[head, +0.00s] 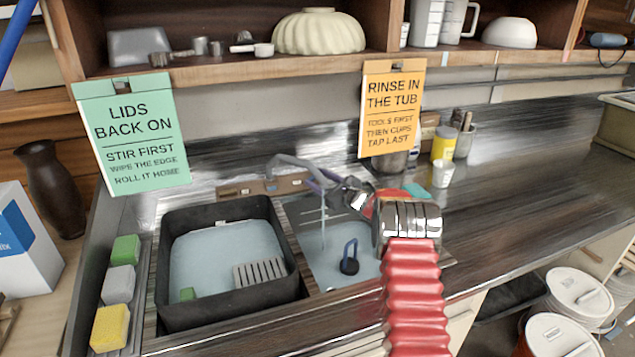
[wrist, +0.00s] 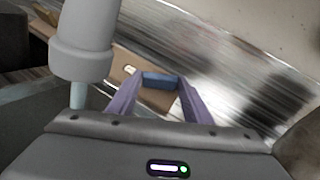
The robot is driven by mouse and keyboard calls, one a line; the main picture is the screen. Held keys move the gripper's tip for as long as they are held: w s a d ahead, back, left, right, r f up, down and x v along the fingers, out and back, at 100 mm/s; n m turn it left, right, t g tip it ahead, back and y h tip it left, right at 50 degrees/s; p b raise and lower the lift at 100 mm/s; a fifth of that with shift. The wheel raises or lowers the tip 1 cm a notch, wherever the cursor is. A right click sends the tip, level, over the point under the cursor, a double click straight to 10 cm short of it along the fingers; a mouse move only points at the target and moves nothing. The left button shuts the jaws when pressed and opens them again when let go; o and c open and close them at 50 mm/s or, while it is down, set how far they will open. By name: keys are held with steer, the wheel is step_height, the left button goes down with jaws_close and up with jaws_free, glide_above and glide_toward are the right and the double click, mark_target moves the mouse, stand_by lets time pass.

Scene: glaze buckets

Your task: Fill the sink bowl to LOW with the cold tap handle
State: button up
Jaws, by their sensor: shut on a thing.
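The sink bowl (head: 330,245) is right of the black tub in the head view and has pale water in it. A dark blue plug-like piece with a ring (head: 349,262) sits in the bowl. The grey tap spout (head: 290,161) reaches over the bowl, and a thin pale streak runs down below it. My gripper (head: 314,183) is at the tap behind the bowl. In the wrist view its two purple fingers are shut on a blue tap handle (wrist: 160,79). My arm covers the bowl's right side. I cannot make out a LOW mark.
A black tub (head: 172,310) with water and a grey rack stands left of the bowl. Sponges (head: 118,285) lie on the left ledge. A yellow jar (head: 444,145) and white cup (head: 443,173) stand behind my arm. Signs hang from the shelf.

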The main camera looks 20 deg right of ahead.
steer(key=shift+w+d+n+g+y, duration=0.15)
steer(key=shift+n+g+y, duration=0.65)
steer(key=shift+n, duration=0.4)
steer(key=shift+w+d+n+g+y, duration=0.1)
steer(key=shift+n+g+y, duration=0.7)
steer(key=shift+n, duration=0.4)
steer(key=shift+r+n+g+y, duration=0.15)
steer(key=shift+n+g+y, duration=0.25)
steer(key=shift+n, duration=0.3)
steer(key=o, duration=1.1)
steer(key=shift+c, duration=0.2)
steer(key=shift+d, duration=0.1)
steer(key=v, duration=1.3)
steer(key=shift+s+d, duration=0.25)
